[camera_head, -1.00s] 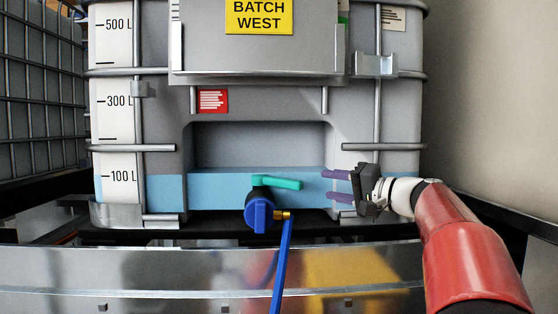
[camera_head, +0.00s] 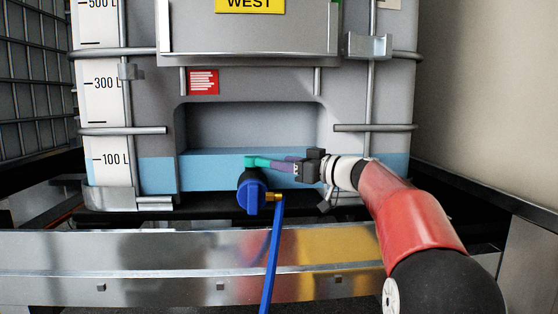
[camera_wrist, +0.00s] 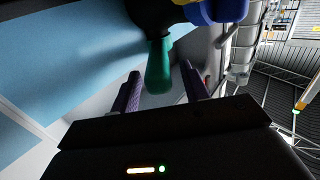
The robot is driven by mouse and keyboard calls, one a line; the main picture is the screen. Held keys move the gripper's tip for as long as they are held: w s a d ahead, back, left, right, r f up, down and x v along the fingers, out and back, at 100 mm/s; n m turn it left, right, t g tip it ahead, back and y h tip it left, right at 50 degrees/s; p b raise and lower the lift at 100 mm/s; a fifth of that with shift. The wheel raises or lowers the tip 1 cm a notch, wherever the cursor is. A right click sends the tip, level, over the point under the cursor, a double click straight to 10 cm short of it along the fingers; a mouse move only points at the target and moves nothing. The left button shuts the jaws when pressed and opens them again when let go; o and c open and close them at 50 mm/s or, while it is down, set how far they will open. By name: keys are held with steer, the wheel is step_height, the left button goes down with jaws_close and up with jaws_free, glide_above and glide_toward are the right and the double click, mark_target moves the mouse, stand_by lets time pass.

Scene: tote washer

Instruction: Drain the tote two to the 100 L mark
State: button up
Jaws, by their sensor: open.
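The grey caged tote (camera_head: 240,80) carries a yellow label, of which only "WEST" reads clearly. Blue liquid (camera_head: 160,174) shows in it, its surface level with the "100 L" lettering on the white scale (camera_head: 111,118). The graduation line there is not clear. The teal valve handle (camera_head: 256,160) sits above the blue valve (camera_head: 251,196) and points right. My gripper (camera_head: 284,165) is at the handle's right end, with purple fingers open. In the wrist view, the teal handle (camera_wrist: 159,68) lies between the fingers of my gripper (camera_wrist: 161,75), with gaps on both sides.
A blue hose (camera_head: 271,260) runs down from the valve's brass fitting (camera_head: 273,197). A shiny metal ledge (camera_head: 150,265) crosses in front of the tote. A wall (camera_head: 490,90) stands close on the right. Another caged tote (camera_head: 35,80) is at far left.

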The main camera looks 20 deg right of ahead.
mark_target(268, 163)
steer(key=shift+x, duration=1.4)
jaws_close()
